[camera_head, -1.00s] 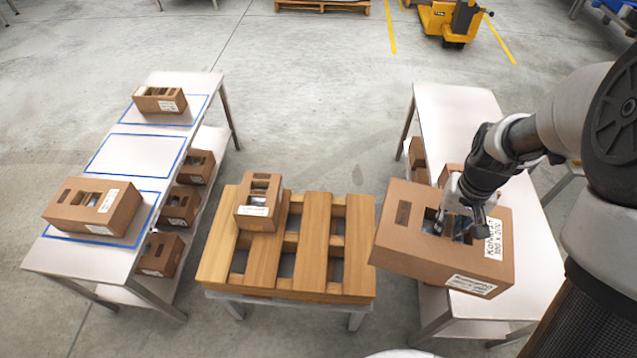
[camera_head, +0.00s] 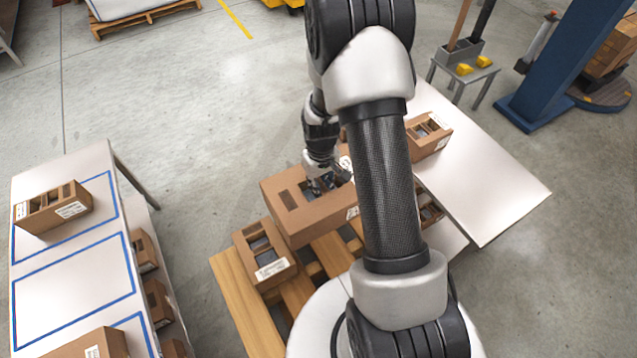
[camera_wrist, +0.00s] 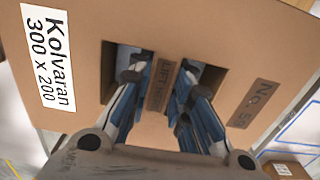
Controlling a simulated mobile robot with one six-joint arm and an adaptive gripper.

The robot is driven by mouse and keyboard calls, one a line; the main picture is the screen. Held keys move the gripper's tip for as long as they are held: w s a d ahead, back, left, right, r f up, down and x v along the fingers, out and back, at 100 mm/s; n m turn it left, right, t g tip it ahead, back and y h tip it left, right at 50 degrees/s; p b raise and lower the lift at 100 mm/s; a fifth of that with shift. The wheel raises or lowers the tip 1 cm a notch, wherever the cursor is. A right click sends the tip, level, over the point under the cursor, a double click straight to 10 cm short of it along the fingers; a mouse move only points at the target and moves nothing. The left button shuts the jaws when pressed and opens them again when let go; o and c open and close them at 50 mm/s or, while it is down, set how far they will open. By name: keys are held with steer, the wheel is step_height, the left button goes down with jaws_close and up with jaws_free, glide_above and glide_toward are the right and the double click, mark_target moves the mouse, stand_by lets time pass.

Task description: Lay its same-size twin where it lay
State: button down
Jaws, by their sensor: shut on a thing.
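My gripper (camera_head: 325,180) is shut on the middle strip, marked "LIFT HERE", between two slots of a large brown carton (camera_head: 297,212). In the wrist view my gripper (camera_wrist: 160,85) pinches this strip; the carton (camera_wrist: 215,30) bears a "Kolvaran 300 x 200" label (camera_wrist: 50,60). The carton hangs above the wooden pallet (camera_head: 235,300), behind a smaller carton (camera_head: 264,255) lying there. On the left table (camera_head: 85,165), the far blue outline holds a small carton (camera_head: 53,208) and the near one a larger carton (camera_head: 88,346). The middle blue outline (camera_head: 75,292) is empty.
A right table (camera_head: 490,190) bears a carton (camera_head: 428,136), with its near part clear. Several cartons sit on the left table's lower shelf. A small stand (camera_head: 465,75) and a blue column (camera_head: 560,70) are at the back right. My arm hides part of the pallet and right table.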

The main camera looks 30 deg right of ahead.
steer(key=shift+s+d+f, duration=0.25)
steer(key=shift+d+f, duration=0.2)
steer(key=shift+f, duration=0.05)
steer(key=shift+s+d+f, duration=0.2)
steer(key=shift+d+f, duration=0.2)
steer(key=shift+f, duration=0.05)
steer(key=shift+w+a+f+b, duration=0.1)
steer(key=shift+f+b, duration=0.8)
steer(key=shift+f, duration=0.3)
steer(key=shift+f, duration=0.1)
steer(key=shift+f+b, duration=0.75)
steer(key=shift+f, duration=0.05)
steer(key=shift+f, duration=0.1)
step_height(320, 180, down, 11)
steer(key=b, duration=0.9)
steer(key=shift+f, duration=0.2)
steer(key=shift+f, duration=0.25)
steer(key=c, duration=1.4)
jaws_free()
